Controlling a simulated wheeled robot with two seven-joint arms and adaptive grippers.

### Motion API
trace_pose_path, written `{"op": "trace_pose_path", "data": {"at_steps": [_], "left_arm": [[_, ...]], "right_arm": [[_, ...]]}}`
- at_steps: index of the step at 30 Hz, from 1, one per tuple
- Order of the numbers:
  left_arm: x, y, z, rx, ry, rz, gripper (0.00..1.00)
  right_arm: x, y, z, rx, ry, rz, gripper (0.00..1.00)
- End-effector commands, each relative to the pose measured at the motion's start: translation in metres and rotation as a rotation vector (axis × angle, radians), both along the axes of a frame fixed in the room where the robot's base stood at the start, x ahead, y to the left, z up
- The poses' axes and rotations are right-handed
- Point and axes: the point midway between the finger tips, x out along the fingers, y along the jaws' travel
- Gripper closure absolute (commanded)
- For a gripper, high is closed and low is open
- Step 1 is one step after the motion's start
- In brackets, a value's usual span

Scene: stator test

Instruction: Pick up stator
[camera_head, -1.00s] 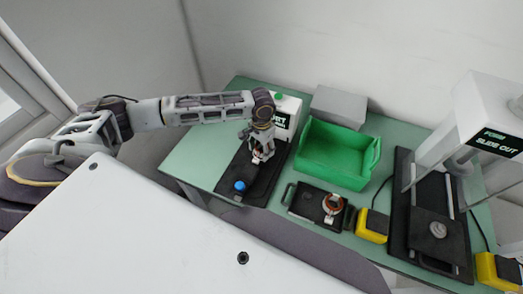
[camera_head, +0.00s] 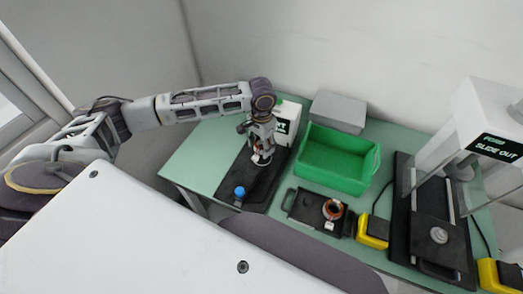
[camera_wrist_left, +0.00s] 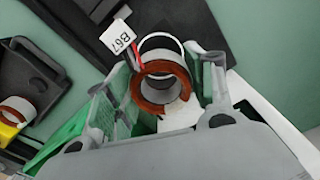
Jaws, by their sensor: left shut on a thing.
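A stator (camera_wrist_left: 163,85), a ring with copper-coloured windings and a pale sleeve, sits between the fingers of my left gripper (camera_wrist_left: 168,98) in the left wrist view. The gripper is shut on it. A white tag (camera_wrist_left: 118,37) reading B67 hangs by it on red and dark leads. In the head view my left gripper (camera_head: 262,156) points down over the black base of the test device (camera_head: 262,192), and only a little of the stator shows at its tips. A second stator (camera_head: 333,208) sits on a black plate to the right. My right gripper is not in view.
A green bin (camera_head: 338,178) stands right of the gripper, with a grey box (camera_head: 338,110) behind it. A blue button (camera_head: 239,192) is at the base's front. A press (camera_head: 487,140) and yellow-cased devices (camera_head: 373,232) stand to the right. The table's left part is bare.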

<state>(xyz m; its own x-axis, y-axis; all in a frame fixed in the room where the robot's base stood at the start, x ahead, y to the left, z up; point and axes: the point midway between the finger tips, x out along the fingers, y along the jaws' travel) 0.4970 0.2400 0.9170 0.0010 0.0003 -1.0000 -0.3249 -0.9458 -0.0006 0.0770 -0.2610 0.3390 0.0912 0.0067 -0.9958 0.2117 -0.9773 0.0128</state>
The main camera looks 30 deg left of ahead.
Motion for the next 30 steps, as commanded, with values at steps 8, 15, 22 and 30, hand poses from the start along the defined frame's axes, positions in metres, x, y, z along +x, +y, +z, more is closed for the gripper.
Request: {"op": "trace_pose_path", "data": {"at_steps": [8,15,22,30], "left_arm": [[0.000,0.000,0.037,-0.001,-0.001,0.000,0.86],[0.000,0.000,0.048,0.000,0.000,-0.001,0.86],[0.000,0.000,0.048,0.000,0.000,0.000,0.86],[0.000,0.000,0.047,-0.001,0.000,0.000,0.86]], "right_arm": [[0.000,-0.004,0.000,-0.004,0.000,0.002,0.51],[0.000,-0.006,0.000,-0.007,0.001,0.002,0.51],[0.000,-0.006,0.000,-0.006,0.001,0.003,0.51],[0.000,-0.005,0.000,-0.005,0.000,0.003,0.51]]}}
